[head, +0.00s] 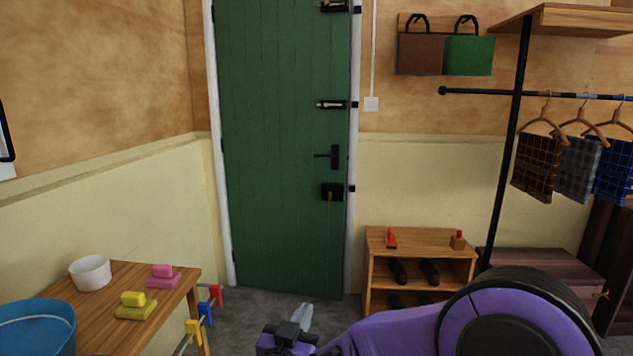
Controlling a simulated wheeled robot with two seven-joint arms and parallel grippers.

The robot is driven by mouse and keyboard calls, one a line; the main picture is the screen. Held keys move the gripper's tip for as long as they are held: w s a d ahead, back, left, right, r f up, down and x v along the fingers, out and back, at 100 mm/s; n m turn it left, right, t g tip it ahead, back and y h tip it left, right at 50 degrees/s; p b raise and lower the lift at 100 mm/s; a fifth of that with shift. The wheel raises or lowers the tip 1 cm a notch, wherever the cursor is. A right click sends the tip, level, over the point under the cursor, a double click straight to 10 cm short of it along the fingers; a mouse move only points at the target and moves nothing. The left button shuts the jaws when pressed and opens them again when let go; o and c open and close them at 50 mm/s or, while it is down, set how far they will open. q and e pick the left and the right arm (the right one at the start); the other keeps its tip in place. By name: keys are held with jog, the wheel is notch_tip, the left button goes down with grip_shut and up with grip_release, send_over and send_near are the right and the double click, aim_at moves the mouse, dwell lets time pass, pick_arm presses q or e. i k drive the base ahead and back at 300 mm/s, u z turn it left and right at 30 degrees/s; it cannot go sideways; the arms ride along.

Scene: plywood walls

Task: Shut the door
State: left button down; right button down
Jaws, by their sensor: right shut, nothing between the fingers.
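The green plank door (280,130) stands in its white frame (216,150) in the head view. It looks shut or nearly so; I cannot tell whether its right edge sits flush. A black lever handle (335,156) is on its right side. Slide bolts (331,104) sit above the handle, and a dark lock box (331,192) with a key-like piece is below. My right gripper (303,318) is shut and empty, low in the picture, in front of the door and apart from it. My left gripper is out of view.
A shoe shelf (420,246) stands right of the door, beside a clothes rack (512,130). Grey floor (260,312) is clear before the door.

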aim_at(277, 61)
jog(key=z, duration=0.15)
jog(key=i, duration=3.3)
jog(key=u, duration=0.2)
